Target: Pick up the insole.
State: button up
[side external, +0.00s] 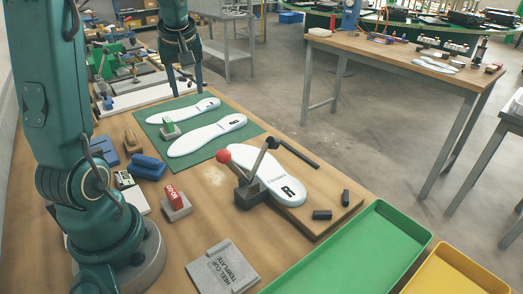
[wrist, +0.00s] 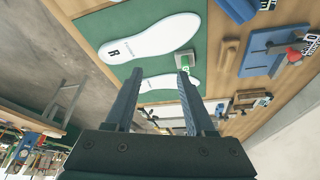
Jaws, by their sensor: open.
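Two white insoles lie flat on a green mat (side external: 153,130). The far insole (side external: 183,111) also shows partly between and beyond my fingers in the wrist view (wrist: 158,84). The near insole (side external: 207,135), with a black R mark, shows in the wrist view (wrist: 150,37) beyond my fingertips. A third insole (side external: 270,178) lies on a wooden board under a clamp with a red knob (side external: 222,156). My gripper (side external: 186,92) is open and empty, just beyond the far insole in the side view. Its two fingers spread apart in the wrist view (wrist: 160,73).
A small block with a green label (side external: 170,130) stands on the mat beside the insoles. A red-labelled block (side external: 175,203), blue block (side external: 148,166) and grey heel cup template (side external: 223,268) stand nearer. Green (side external: 424,240) and yellow (side external: 437,280) trays are at the front right.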

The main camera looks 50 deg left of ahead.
jog(key=s+d+r+m+t, duration=0.1)
jog(key=d+m, duration=0.2)
jog(key=d, duration=0.4)
jog(key=s+d+m+t+h, duration=0.1)
jog(key=d+m, duration=0.3)
jog(key=d, duration=0.3)
jog(key=shift+d+r+t+h, duration=0.25)
jog(key=shift+r+t+h, duration=0.05)
jog(key=shift+r, duration=0.05)
jog(key=shift+o, duration=0.9)
jog(key=s+d+f+m+t+h, duration=0.1)
jog(key=s+d+f+m+h, duration=0.1)
jog(key=s+d+m, duration=0.4)
jog(key=s+d, duration=0.1)
jog(key=d, duration=0.2)
jog(key=shift+d+f+m+h, duration=0.3)
jog(key=shift+d+m, duration=0.1)
jog(key=o, duration=0.4)
jog(key=shift+s+d+f, duration=0.15)
jog(key=shift+s, duration=0.05)
jog(key=shift+m, duration=0.3)
